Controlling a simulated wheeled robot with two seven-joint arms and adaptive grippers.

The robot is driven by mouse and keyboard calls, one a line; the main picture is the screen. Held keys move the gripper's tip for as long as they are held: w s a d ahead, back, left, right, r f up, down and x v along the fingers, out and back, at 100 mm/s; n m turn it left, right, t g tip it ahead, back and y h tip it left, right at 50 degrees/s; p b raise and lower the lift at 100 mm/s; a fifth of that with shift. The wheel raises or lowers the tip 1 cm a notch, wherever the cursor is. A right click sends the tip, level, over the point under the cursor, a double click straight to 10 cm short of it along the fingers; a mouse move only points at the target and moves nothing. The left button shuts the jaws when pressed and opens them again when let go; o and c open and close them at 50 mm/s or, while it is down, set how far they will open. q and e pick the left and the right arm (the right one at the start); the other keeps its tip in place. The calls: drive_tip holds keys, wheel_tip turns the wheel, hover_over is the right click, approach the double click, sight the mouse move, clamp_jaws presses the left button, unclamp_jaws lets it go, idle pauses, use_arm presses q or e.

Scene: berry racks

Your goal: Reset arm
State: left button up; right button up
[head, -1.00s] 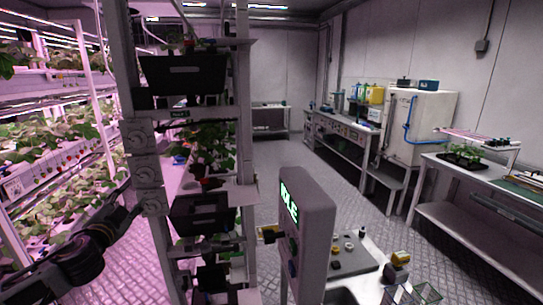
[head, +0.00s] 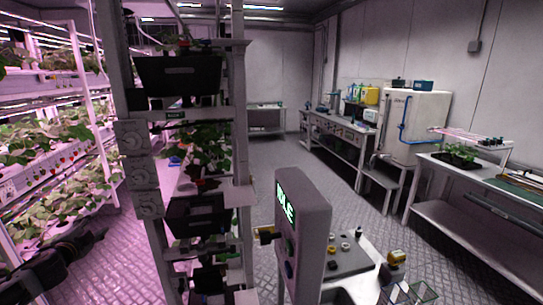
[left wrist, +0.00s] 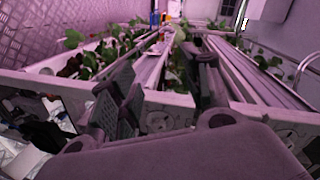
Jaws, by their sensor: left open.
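My left arm comes in dark at the lower left corner of the head view, with my left gripper (head: 78,238) at its end, small and dim in front of the pink-lit plant rows. In the left wrist view the two dark fingers of my left gripper (left wrist: 165,88) stand apart with nothing between them. Beyond them run long white planting troughs (left wrist: 165,112) with green plants. My right gripper is in neither view.
A tall rack post (head: 138,170) with dark bins (head: 180,75) stands just right of my left arm. A grey box with a lit "IDLE" sign (head: 303,235) stands at front centre. Benches (head: 345,135) and a white cabinet (head: 415,125) line the right wall. The middle floor is clear.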

use_arm(q)
drive_tip(key=s+a+f+n+g+y, duration=0.1)
drive_tip(key=s+a+f+g, duration=0.15)
drive_tip(key=a+f, duration=0.4)
drive_tip(key=s+a+f+n+g, duration=0.1)
drive_tip(key=s+a+f, duration=0.25)
drive_tip(key=f, duration=0.65)
drive_tip(key=s+a+f+n+g+y, duration=0.1)
drive_tip(key=s+a+f, duration=0.3)
drive_tip(key=f, duration=0.5)
drive_tip(key=s+d+f+n+g, duration=0.1)
drive_tip(key=s+f+n+g, duration=0.1)
drive_tip(key=s+f, duration=0.85)
drive_tip(key=s+d+f+n+g, duration=0.1)
drive_tip(key=s+f+g, duration=0.2)
drive_tip(key=s+f, duration=0.75)
drive_tip(key=s+d+f+n+g+h, duration=0.1)
drive_tip(key=s+d+f+g, duration=0.1)
drive_tip(key=s+d+f, duration=0.8)
drive_tip(key=s+d+f+n+g+h, duration=0.1)
drive_tip(key=s+d+f+g+h, duration=0.1)
drive_tip(key=s+d+f, duration=0.9)
drive_tip(key=s+d+f+h, duration=0.1)
drive_tip(key=s+d+f, duration=0.2)
drive_tip(key=d, duration=0.9)
drive_tip(key=s+d+f+g+h, duration=0.1)
drive_tip(key=s+d+f, duration=0.2)
drive_tip(key=d, duration=0.9)
drive_tip(key=shift+s+d+f+n+h, duration=0.2)
drive_tip(key=shift+f+n+h, duration=0.2)
